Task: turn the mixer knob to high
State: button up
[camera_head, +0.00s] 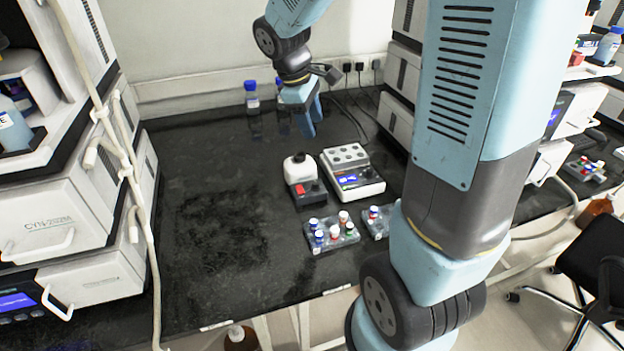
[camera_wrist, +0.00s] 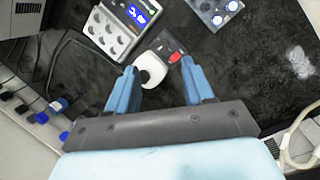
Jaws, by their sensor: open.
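The mixer (camera_head: 303,180) is a small unit on the black bench, with a white rounded top and a dark front part bearing a red control. In the wrist view the mixer (camera_wrist: 152,68) shows its white top and the red control (camera_wrist: 174,57) between the lines of my two fingers. The knob's setting is too small to read. My gripper (camera_head: 309,122) is open and empty, with blue fingers pointing down, above and behind the mixer and apart from it. In the wrist view the gripper (camera_wrist: 159,68) has its fingers spread wide.
A heating block (camera_head: 352,172) with a blue display stands just right of the mixer. Vial racks (camera_head: 331,236) stand in front. A blue-capped bottle (camera_head: 251,98) stands near the back wall. Instrument stacks (camera_head: 75,225) flank the bench. The bench left of the mixer is clear.

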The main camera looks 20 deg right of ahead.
aim_at(315, 182)
jog(key=w+a+f+n+g+h, duration=0.1)
jog(key=w+f+n, duration=0.15)
jog(key=f, duration=0.25)
jog(key=w+a+f+n+g, duration=0.1)
jog(key=w+a+f+n, duration=0.15)
jog(key=f, duration=0.25)
jog(key=x, duration=0.4)
jog(key=w+x, duration=0.1)
jog(key=x, duration=0.4)
jog(key=d+x, duration=0.1)
jog(key=x, duration=0.4)
jog(key=shift+w+r, duration=0.1)
jog(key=shift+w, duration=0.05)
grip_shut()
jog(key=shift+a, duration=0.2)
jog(key=shift+d+m, duration=0.1)
jog(key=shift+m, duration=0.2)
